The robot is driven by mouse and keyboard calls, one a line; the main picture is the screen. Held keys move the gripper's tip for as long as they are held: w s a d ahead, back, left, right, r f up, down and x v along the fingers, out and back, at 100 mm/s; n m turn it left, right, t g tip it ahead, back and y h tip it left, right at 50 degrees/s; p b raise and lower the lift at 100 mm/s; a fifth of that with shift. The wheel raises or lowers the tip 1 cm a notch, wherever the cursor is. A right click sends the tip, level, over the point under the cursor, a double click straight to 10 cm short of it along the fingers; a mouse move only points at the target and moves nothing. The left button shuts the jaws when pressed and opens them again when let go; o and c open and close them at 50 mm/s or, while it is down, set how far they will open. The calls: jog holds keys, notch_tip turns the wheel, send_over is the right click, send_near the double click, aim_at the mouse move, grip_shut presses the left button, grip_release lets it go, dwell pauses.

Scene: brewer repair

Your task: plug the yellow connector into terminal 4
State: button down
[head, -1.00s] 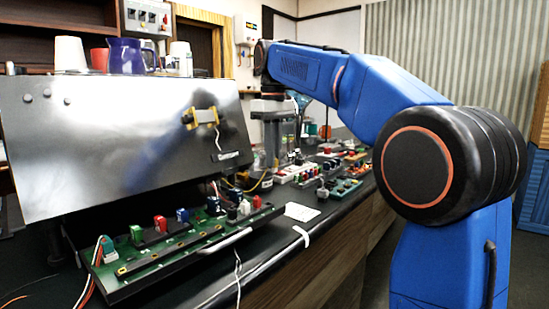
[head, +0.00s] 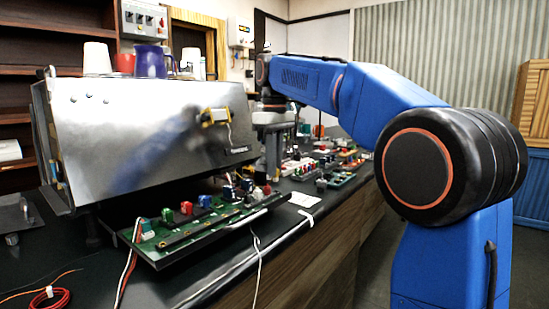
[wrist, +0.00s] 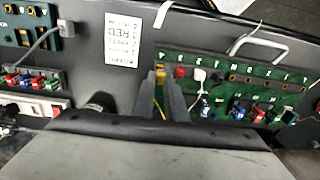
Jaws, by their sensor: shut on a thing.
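In the wrist view my gripper (wrist: 163,85) is shut on the yellow connector (wrist: 160,76), which shows as a small yellow piece between the fingertips. It is at the left end of the green terminal board (wrist: 228,69). Whether the connector touches the board cannot be told. A row of terminals with small pale marks runs along the board; the marks are too small to read surely. A white plug (wrist: 200,75) sits in this row, right of my gripper. In the head view the board (head: 190,238) lies before the steel brewer (head: 150,125); my fingertips are hidden there.
Blue and red connectors (wrist: 238,112) stand on the board's other row. A printed card (wrist: 123,38) lies left of my gripper, with other connector boards (wrist: 38,80) beyond. A red wire coil (head: 50,298) lies at the counter's left. A white cable (head: 257,262) hangs over the front edge.

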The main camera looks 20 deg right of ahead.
jog(key=shift+f, duration=1.2)
jog(key=shift+f, duration=0.8)
dwell(1.5)
jog(key=c, duration=1.7)
grip_release()
jog(key=shift+r, duration=0.1)
notch_tip(320, 180, up, 12)
jog(key=shift+f, duration=0.1)
